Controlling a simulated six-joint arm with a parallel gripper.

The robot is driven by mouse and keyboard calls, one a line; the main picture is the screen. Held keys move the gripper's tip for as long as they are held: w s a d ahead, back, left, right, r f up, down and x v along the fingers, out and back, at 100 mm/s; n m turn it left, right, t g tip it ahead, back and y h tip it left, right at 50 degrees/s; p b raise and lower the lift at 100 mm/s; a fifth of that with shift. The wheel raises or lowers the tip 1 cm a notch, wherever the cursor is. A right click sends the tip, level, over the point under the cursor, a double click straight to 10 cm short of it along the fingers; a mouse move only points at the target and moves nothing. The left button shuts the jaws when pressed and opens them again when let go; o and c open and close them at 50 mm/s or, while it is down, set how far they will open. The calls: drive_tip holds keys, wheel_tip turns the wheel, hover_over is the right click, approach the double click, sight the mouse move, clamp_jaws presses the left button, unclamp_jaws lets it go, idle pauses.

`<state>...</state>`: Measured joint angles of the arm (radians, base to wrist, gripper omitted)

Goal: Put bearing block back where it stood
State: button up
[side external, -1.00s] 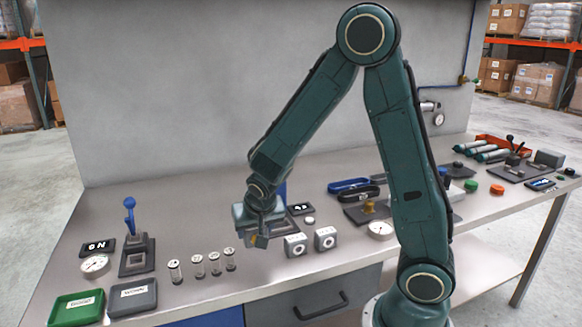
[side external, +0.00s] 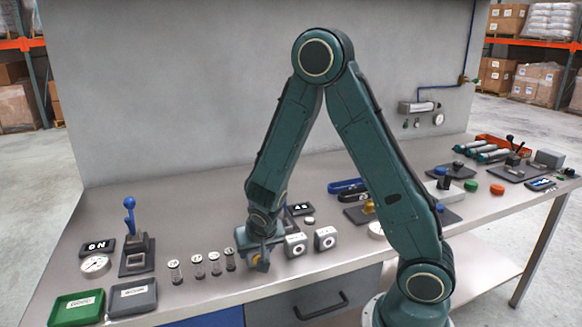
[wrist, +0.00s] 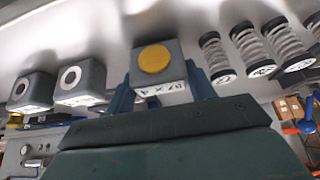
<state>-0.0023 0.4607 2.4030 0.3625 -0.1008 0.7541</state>
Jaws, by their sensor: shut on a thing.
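My gripper (wrist: 160,92) is shut on a grey bearing block (wrist: 157,72), with a blue finger on each side. The block has a yellow round face and a white label, only partly readable, in the wrist view. In the side view my gripper (side external: 263,250) is low over the bench front, and the block's yellow face (side external: 257,260) shows beneath it. Two similar grey blocks with pale ringed holes stand just right of it, the nearer (side external: 295,244) and the farther (side external: 325,238). I cannot tell whether the held block touches the bench.
A green tray (side external: 76,308) and a grey tray (side external: 132,298) lie at the left front. The bench's front edge is close.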

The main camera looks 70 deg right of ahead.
drive_tip(key=shift+f, duration=0.35)
drive_tip(key=o, duration=1)
drive_tip(key=shift+r, duration=0.2)
drive_tip(key=shift+v, duration=0.85)
drive_tip(key=v, duration=1)
drive_tip(key=shift+s+a+r, duration=0.1)
drive_tip(key=shift+s+r, duration=0.05)
drive_tip(key=shift+r, duration=0.05)
